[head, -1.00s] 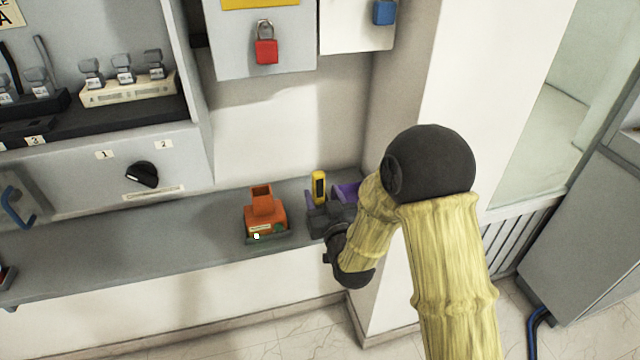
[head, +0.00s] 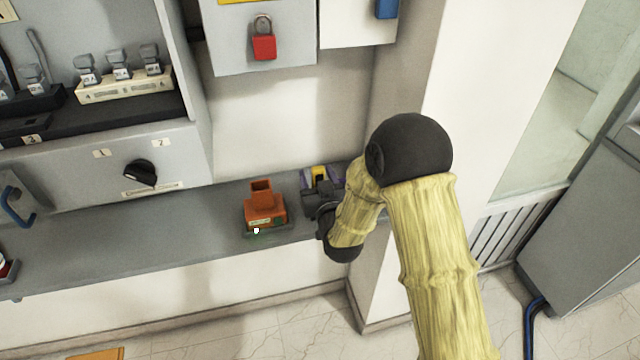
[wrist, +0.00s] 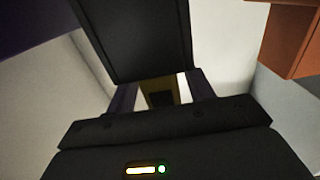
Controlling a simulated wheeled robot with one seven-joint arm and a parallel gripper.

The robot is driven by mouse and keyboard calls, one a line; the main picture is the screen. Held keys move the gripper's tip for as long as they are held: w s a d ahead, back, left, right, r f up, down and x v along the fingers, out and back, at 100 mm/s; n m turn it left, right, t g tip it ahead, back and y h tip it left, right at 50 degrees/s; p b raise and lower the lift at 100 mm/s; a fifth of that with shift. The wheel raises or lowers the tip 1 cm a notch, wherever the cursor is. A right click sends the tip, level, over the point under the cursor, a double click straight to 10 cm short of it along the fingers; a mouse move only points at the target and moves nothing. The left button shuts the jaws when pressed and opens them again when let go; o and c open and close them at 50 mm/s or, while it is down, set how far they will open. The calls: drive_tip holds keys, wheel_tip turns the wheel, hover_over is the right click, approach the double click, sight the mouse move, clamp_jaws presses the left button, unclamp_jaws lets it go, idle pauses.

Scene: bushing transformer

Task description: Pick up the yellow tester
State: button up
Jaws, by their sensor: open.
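The yellow tester (head: 320,172) stands at the back of the grey shelf, to the right of the orange device, and is partly hidden by my gripper. My gripper (head: 320,177) is open, with one purple finger on each side of the tester. In the wrist view, a dim yellow and dark part of the tester (wrist: 160,90) shows between the two purple fingers (wrist: 160,97). A pale gap shows on its right side there. I cannot tell whether either finger touches it.
The orange device (head: 264,208) sits close to the left of my gripper; it also shows in the wrist view (wrist: 292,42). The wall pillar (head: 395,250) is close on the right. The grey shelf (head: 130,235) is clear farther left.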

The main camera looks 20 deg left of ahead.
drive_tip(key=shift+s+a+r, duration=0.1)
drive_tip(key=shift+s, duration=0.3)
drive_tip(key=shift+w, duration=0.1)
drive_tip(key=c, duration=1.1)
drive_tip(key=shift+r, duration=0.1)
wheel_tip(320, 180, up, 10)
drive_tip(key=shift+f, duration=0.1)
drive_tip(key=shift+w, duration=0.1)
drive_tip(key=shift+r+p, duration=2)
drive_tip(key=shift+r, duration=2.25)
